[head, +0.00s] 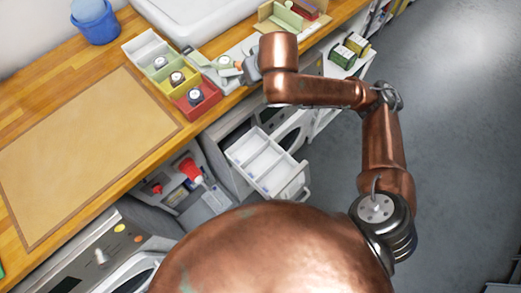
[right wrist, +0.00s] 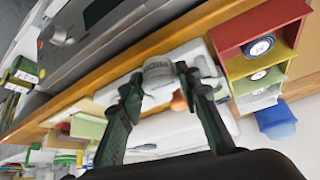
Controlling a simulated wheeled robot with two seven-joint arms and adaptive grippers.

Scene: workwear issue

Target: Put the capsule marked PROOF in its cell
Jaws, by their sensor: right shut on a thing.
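My right gripper (head: 228,66) is over the worktop, just right of the divided box; it also shows in the right wrist view (right wrist: 158,84). It is shut on a pale, round-topped capsule (right wrist: 158,70) between its fingertips; any lettering on it is not readable. The divided box has a white cell (head: 146,45), a green cell (head: 150,70), a yellow cell (head: 164,87) and a red cell (head: 208,99). The white cell looks empty. My left gripper is out of view.
A white tray (head: 236,53) lies under my right gripper, with a small orange thing (right wrist: 179,102) close by. A blue bucket (head: 97,27) stands at the back left. A tan mat (head: 85,150) lies bare. Below the counter, a white divided drawer (head: 262,160) is pulled out.

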